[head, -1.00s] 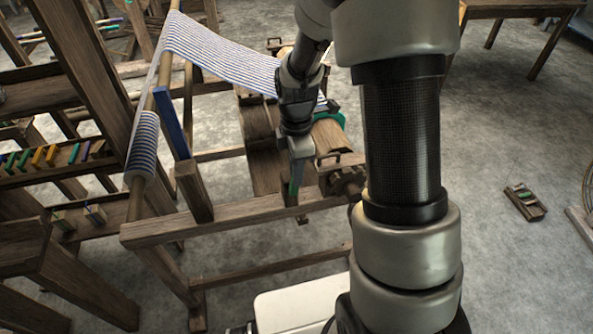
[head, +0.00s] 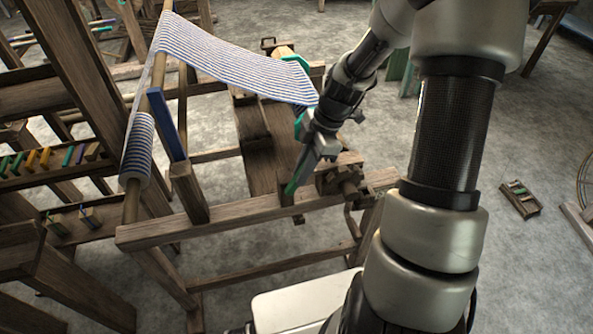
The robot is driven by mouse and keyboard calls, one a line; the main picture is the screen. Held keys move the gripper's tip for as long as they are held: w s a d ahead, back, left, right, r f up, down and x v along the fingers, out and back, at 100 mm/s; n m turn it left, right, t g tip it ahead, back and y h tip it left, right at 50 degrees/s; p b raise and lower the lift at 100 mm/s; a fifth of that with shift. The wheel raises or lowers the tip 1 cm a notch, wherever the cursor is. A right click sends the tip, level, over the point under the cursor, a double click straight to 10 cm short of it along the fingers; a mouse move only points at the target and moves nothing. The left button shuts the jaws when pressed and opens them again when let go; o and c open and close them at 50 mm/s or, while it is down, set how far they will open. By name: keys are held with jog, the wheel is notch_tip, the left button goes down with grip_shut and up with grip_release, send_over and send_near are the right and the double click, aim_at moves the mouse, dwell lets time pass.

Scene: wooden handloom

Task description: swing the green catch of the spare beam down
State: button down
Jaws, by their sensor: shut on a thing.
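My gripper (head: 300,175) is at the front right of the loom frame, its wrist leaning to the upper right. It is shut on the green catch (head: 291,188), a narrow green piece showing at the fingertips. The catch sits by a short dark wooden block (head: 286,197) on the front rail, and its upper part is hidden by the fingers. I cannot tell for sure which of the wooden members here is the spare beam.
Striped blue-and-white cloth (head: 230,62) slopes down to the loom's right side, close to my wrist. A toothed wooden wheel (head: 340,180) is just right of my gripper. A blue upright board (head: 167,124) stands left. The floor (head: 480,130) at right is mostly clear.

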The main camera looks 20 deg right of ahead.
jog(key=shift+d+f+y+b, duration=0.6)
jog(key=shift+d+y, duration=0.1)
jog(key=shift+y, duration=0.55)
jog(key=shift+d+f+y+b, duration=0.5)
jog(key=shift+d+y+b, duration=0.15)
jog(key=shift+y, duration=0.6)
jog(key=c, duration=1.7)
grip_release()
